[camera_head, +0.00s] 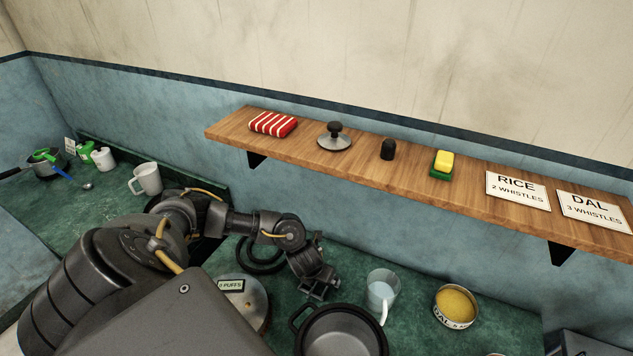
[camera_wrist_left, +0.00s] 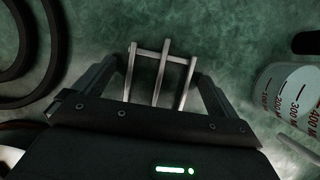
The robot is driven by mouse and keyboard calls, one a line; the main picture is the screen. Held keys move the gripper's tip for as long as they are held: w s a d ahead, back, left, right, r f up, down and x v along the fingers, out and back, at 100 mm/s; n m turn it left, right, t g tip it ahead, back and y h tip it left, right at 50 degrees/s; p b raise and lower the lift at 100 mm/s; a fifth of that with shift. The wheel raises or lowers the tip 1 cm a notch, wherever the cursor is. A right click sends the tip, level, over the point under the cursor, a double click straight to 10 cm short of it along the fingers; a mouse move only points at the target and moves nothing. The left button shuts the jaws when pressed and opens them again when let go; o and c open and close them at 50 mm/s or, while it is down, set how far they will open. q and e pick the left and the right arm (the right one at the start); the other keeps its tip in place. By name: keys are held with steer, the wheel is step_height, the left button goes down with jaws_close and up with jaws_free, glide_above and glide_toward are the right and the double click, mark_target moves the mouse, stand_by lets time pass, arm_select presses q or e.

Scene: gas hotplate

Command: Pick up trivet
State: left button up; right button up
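In the left wrist view, a metal rack with several thin grey bars, likely the trivet (camera_wrist_left: 160,75), lies between the fingers of my left gripper (camera_wrist_left: 160,68). The fingers stand apart, one on each side. Their tips are close to its ends; I cannot tell whether they touch it. The gripper body hides the rack's near end. In the head view my left gripper (camera_head: 318,289) is low over the green counter, between the black rings and the clear jug; the trivet cannot be made out clearly there. My right gripper is not in view.
The clear jug (camera_head: 382,292), a dark pot (camera_head: 340,332) and a yellow-filled tin (camera_head: 456,306) stand close by on the counter (camera_head: 425,275). Black rings (camera_head: 262,256) and a round labelled lid (camera_head: 247,304) lie to the left. A wooden shelf (camera_head: 345,165) runs above.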

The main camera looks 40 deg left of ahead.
arm_select(q)
steer(key=c, duration=1.1)
steer(key=shift+r, duration=0.25)
steer(key=shift+a+r+p, duration=0.1)
steer(key=shift+r+p, duration=0.95)
steer(key=shift+r, duration=3.8)
